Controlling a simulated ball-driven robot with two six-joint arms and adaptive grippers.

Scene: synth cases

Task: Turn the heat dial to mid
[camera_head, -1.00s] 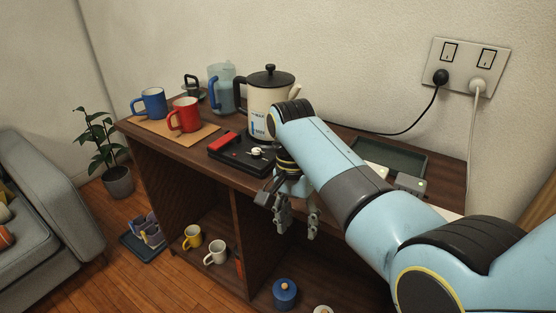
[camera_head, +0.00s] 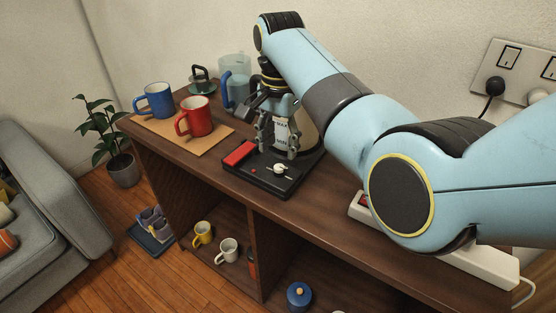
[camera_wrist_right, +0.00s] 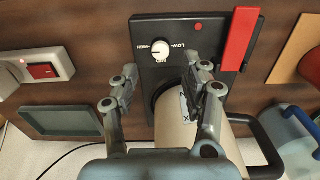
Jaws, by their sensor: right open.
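The heat dial (camera_head: 280,169) is a small white knob on the black base (camera_head: 262,182). In the right wrist view the dial (camera_wrist_right: 161,49) sits among LOW, MID and HIGH markings; I cannot clearly tell where it points. A red lever (camera_head: 240,153) is on the base's left end. The cream kettle (camera_head: 309,136) stands at the back of the base, largely hidden by my right arm. My right gripper (camera_head: 278,142) is open and empty, in front of the kettle and above the base, with its fingertips apart from the dial. My left gripper is not in view.
A red mug (camera_head: 196,118) and a blue mug (camera_head: 157,100) stand on a tan mat at the left. A clear pitcher (camera_head: 235,72) is behind. A white power strip (camera_head: 480,262) lies at the right, and a dark tray (camera_wrist_right: 60,118) shows in the wrist view.

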